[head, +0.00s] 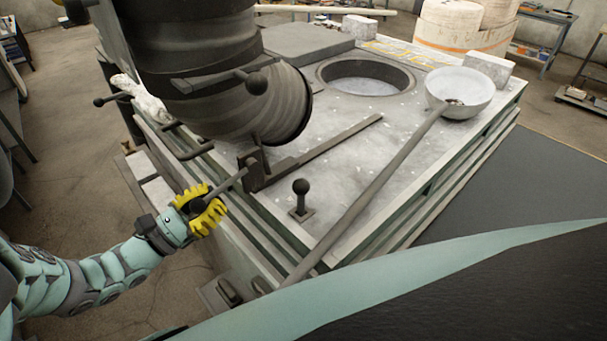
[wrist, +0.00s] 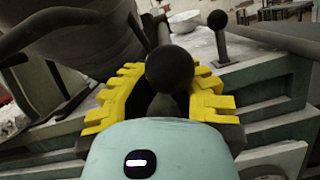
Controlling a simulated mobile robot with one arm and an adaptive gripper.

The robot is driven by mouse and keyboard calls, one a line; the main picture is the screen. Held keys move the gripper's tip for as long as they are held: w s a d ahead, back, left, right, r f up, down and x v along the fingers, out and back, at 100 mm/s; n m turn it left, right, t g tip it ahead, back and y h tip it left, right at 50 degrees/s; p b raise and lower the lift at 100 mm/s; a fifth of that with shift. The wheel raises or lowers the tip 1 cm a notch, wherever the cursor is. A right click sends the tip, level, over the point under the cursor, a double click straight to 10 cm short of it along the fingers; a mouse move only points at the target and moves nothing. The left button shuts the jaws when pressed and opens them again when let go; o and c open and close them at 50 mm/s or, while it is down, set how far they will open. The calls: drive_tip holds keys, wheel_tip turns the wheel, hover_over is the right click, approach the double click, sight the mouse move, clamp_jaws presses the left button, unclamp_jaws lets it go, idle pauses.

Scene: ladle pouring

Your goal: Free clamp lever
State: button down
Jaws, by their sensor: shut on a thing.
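The clamp lever (head: 234,181) is a dark grey bar with a ball end, reaching out over the front left edge of the furnace top from an upright bracket (head: 252,168). My gripper (head: 203,209), with yellow toothed fingers, is shut on the lever near its ball end. In the wrist view, the black ball (wrist: 170,68) sits between the two yellow fingers (wrist: 168,100). The fingers hide part of the lever. A long flat bar (head: 325,150) runs from the bracket across the top.
A large dark ribbed duct (head: 230,110) hangs over the left of the top. A ladle (head: 460,88) lies with its long handle across the right side. A short ball-topped knob (head: 301,188) stands near the front corner. A round opening (head: 366,77) is at the back.

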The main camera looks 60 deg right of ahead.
drive_tip(key=shift+w+r, duration=0.1)
drive_tip(key=shift+r, duration=0.2)
drive_tip(key=p, duration=0.3)
drive_tip(key=shift+a+r, duration=0.1)
drive_tip(key=shift+r, duration=0.25)
drive_tip(key=shift+a+r+p, duration=0.1)
drive_tip(key=shift+r+p, duration=0.1)
drive_tip(key=shift+p, duration=0.45)
wheel_tip(320, 180, up, 7)
drive_tip(key=t+y+p, duration=0.1)
drive_tip(key=y+p, duration=0.5)
drive_tip(key=p, duration=1.1)
drive_tip(key=shift+d+r+t+p, duration=0.2)
drive_tip(key=shift+d+t+p, duration=0.1)
drive_tip(key=shift+d+p, duration=0.1)
drive_tip(key=shift+y, duration=0.3)
